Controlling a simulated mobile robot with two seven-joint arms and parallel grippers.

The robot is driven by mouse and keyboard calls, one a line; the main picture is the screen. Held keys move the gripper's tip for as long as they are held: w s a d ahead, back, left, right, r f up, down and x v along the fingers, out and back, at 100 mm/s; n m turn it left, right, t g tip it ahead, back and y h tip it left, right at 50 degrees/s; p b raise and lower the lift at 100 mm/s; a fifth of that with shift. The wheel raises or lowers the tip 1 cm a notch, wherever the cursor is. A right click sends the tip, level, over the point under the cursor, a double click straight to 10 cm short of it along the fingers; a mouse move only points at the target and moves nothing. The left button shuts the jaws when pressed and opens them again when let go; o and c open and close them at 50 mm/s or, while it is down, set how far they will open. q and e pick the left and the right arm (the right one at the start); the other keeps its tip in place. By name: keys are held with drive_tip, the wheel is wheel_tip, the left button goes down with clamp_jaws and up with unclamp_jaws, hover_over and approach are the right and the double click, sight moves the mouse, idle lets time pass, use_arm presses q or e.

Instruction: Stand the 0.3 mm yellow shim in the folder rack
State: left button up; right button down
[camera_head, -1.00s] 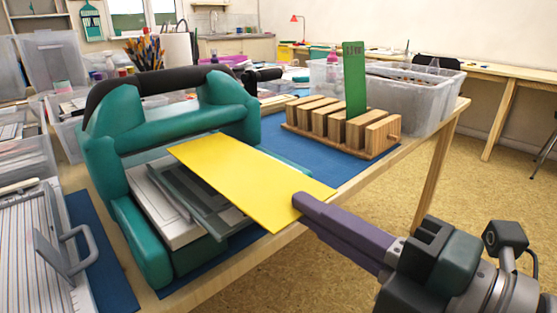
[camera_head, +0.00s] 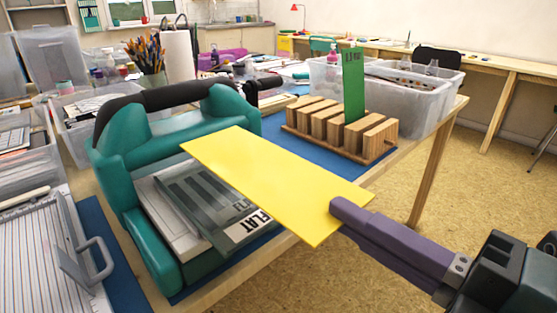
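The yellow shim (camera_head: 270,185) is a thin flat sheet, held roughly level above the table's front edge and partly over the teal press. My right gripper (camera_head: 345,210) is shut on the shim's near right corner; its lower finger is hidden beneath the sheet. The wooden folder rack (camera_head: 340,128) stands on the blue mat at the back right, with several upright blocks and slots between them. A green shim (camera_head: 353,85) with a printed label stands upright in one of its right slots. The yellow shim is apart from the rack. My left gripper is not in view.
The teal press (camera_head: 135,195) with a dark top bar stands left of the rack; a grey plate marked FLAT (camera_head: 215,205) lies in it. Clear plastic bins (camera_head: 400,100) stand behind the rack. A paper trimmer (camera_head: 45,255) is at the left.

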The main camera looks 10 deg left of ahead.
drive_tip(key=r+p+v, duration=0.1)
drive_tip(key=r+v, duration=0.1)
drive_tip(key=v, duration=1.3)
drive_tip(key=shift+s+d+r, duration=0.2)
drive_tip(key=shift+d, duration=0.1)
